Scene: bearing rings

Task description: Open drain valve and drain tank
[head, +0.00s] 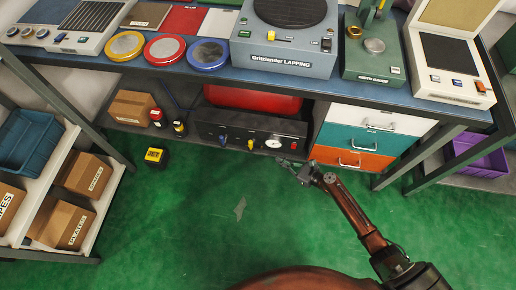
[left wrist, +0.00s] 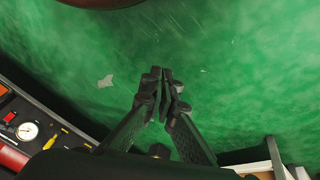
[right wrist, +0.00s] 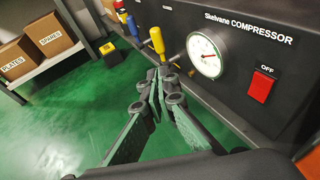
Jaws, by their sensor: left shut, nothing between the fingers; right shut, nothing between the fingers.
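The compressor (head: 215,127) is a black panel with a red tank (head: 255,100) behind it, under the bench. Its front carries a yellow-handled lever (right wrist: 157,40), a blue-handled lever (right wrist: 132,27), a white gauge (right wrist: 206,55) and a red OFF switch (right wrist: 262,86). I cannot tell which lever is the drain valve. My right gripper (right wrist: 157,82) is shut and empty, low in front of the panel by the yellow lever and gauge; no contact shows. My left gripper (left wrist: 166,76) is shut and empty above the green floor, away from the panel; it is outside the head view.
The bench (head: 185,75) overhangs the compressor. Drawers (head: 365,135) stand right of it. A cardboard box (head: 132,107) and small containers are to its left. A yellow-and-black block (head: 155,156) sits on the floor. A shelf with boxes (head: 85,175) stands left.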

